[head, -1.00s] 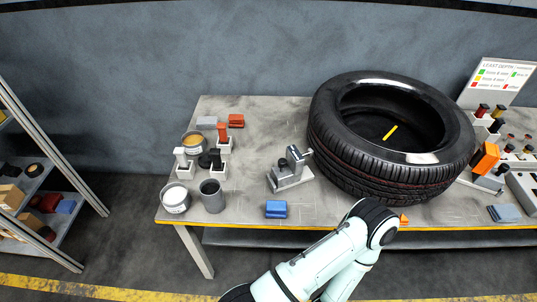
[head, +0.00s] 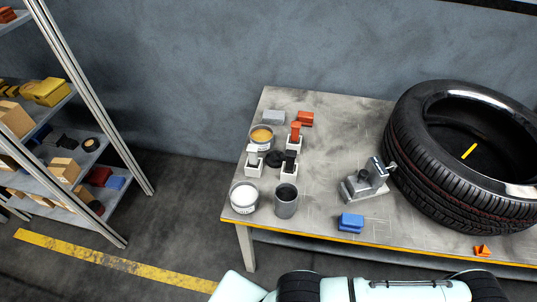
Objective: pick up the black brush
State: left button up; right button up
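The black brush (head: 290,158) appears to stand upright in a small white holder (head: 288,170) on the left part of the table; only its dark upper part shows. A similar brush with a red-orange top (head: 296,131) stands just behind it, and one with a pale grey top (head: 252,153) stands to its left, each in a white holder. Part of my arm crosses the bottom edge of the head view, in front of the table. Neither of my grippers is visible.
The table (head: 340,130) also bears an orange-filled tin (head: 262,136), a white-filled tin (head: 244,198), a grey cup (head: 286,200), a blue block (head: 351,221), a grey metal device (head: 365,183) and a large tyre (head: 440,170). A shelf rack (head: 100,120) stands left, with open floor between.

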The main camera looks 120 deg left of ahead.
aim_at(290, 156)
jog(key=k, duration=1.05)
